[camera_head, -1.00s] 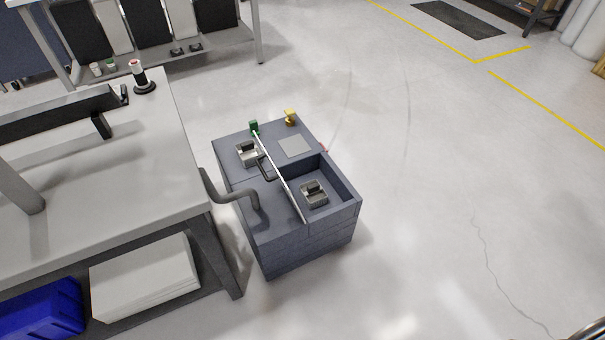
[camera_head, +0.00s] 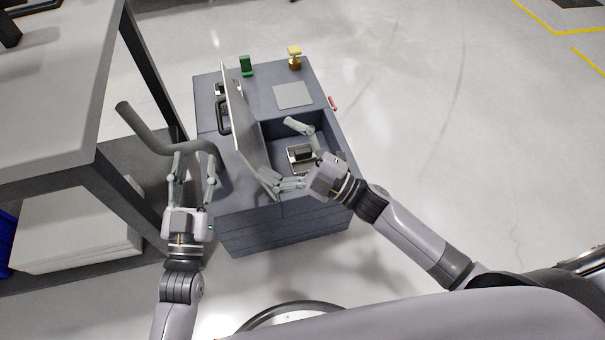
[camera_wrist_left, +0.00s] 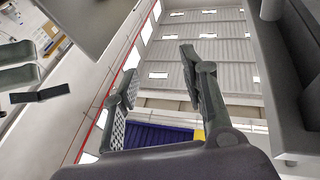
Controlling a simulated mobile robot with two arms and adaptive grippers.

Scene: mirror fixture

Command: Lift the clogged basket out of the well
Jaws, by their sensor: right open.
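A small metal basket (camera_head: 301,168) with a dark block-like top sits inside the square well (camera_head: 345,150) of the grey cabinet, in the head view. A similar small metal piece (camera_head: 222,88) is partly hidden behind the upright thin panel at the left. My right gripper (camera_head: 277,150) is open over the well's left side. One finger is above the well's far part; the other is by the panel's near end, with the basket between and beside them. Whether it touches anything I cannot tell. My left gripper (camera_head: 194,160) is open and empty, left of the cabinet; its spread fingers show in the left wrist view (camera_wrist_left: 160,75).
The thin panel (camera_head: 240,120) stands upright along the well's left. A bent grey pipe (camera_head: 160,135) rises close to my left gripper. A green piece (camera_head: 246,66), a yellow piece (camera_head: 295,57) and a flat plate (camera_head: 293,96) are on the cabinet top. A workbench (camera_head: 60,80) is at left.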

